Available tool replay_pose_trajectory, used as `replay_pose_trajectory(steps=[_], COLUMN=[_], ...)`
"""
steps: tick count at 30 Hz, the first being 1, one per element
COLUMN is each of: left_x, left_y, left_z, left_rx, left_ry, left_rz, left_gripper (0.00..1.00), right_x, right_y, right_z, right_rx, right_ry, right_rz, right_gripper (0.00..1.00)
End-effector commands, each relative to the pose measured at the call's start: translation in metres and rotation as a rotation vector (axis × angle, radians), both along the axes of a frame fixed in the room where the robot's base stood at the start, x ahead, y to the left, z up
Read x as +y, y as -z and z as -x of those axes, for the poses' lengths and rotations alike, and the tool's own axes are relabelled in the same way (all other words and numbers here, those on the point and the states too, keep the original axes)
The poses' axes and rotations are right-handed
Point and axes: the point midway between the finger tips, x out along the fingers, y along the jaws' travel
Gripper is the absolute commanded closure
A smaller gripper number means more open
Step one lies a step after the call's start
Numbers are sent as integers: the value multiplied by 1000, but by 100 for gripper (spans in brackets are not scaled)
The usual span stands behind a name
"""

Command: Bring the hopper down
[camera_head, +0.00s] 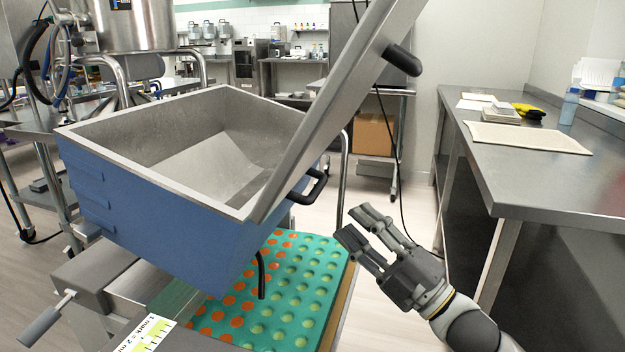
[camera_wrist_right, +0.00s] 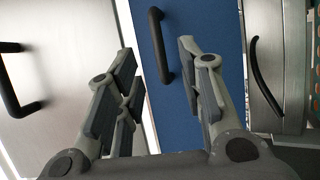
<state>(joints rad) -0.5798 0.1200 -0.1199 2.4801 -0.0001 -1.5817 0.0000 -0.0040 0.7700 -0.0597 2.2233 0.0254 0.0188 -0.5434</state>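The hopper (camera_head: 150,205) is an open metal box with blue outer sides, standing raised and tilted over the depositor. Its metal lid (camera_head: 335,95) stands open, with a black handle (camera_head: 402,58). A black handle (camera_head: 318,187) sticks out from the hopper's right side. My right gripper (camera_head: 359,228) is open and empty, to the right of and slightly below that side handle, apart from it. In the right wrist view the blue side (camera_wrist_right: 205,20) and its black handle (camera_wrist_right: 160,45) show beyond and between the spread fingers. My left gripper is not in view.
A green mold tray (camera_head: 325,270) with round cavities, several filled orange, lies under the hopper. A curved black handle (camera_head: 261,275) hangs below the hopper. A steel counter (camera_head: 520,180) stands at the right. A lever (camera_head: 45,320) sits at the lower left.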

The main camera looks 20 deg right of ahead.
Motion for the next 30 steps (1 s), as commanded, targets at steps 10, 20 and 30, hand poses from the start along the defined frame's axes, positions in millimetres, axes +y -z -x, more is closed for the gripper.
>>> replay_pose_trajectory(steps=[10,20,30], left_x=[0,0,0], left_y=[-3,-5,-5], left_z=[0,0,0], left_rx=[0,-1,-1], left_ry=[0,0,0], left_rz=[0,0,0], left_gripper=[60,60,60], right_x=[18,39,49], right_y=[-18,-36,-43], right_z=[-31,-66,-82], right_rx=[-3,-2,0], right_ry=[-1,-1,-1], right_rz=[-4,-3,-2], right_gripper=[65,65,65])
